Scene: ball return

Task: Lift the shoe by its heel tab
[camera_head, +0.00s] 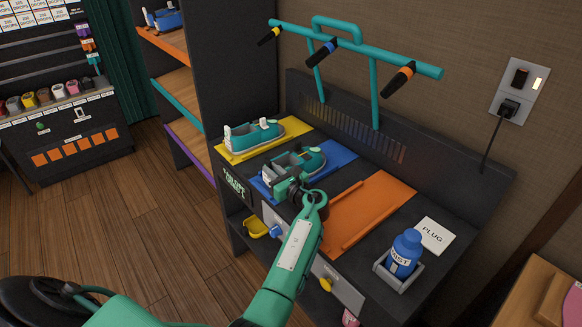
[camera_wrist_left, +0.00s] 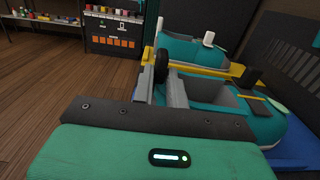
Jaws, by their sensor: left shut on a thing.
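A teal shoe (camera_head: 312,160) with dark tabs is at the blue mat (camera_head: 338,158) on the bench, its toe pointing right. It also shows in the left wrist view (camera_wrist_left: 262,122). My left gripper (camera_head: 284,174) is at the shoe's heel end. In the left wrist view its grey fingers (camera_wrist_left: 161,88) stand on either side of the dark heel tab (camera_wrist_left: 161,65) and are shut on it. I cannot tell whether the sole touches the mat. The gripper hides part of the heel in the head view. My right gripper is not in view.
A second teal shoe with white tabs (camera_head: 255,135) sits on a yellow mat (camera_head: 292,124) behind. An orange mat (camera_head: 385,196) to the right is empty. A blue bottle (camera_head: 405,250) stands in a holder. A teal rail (camera_head: 350,45) with dark nozzles overhangs the bench.

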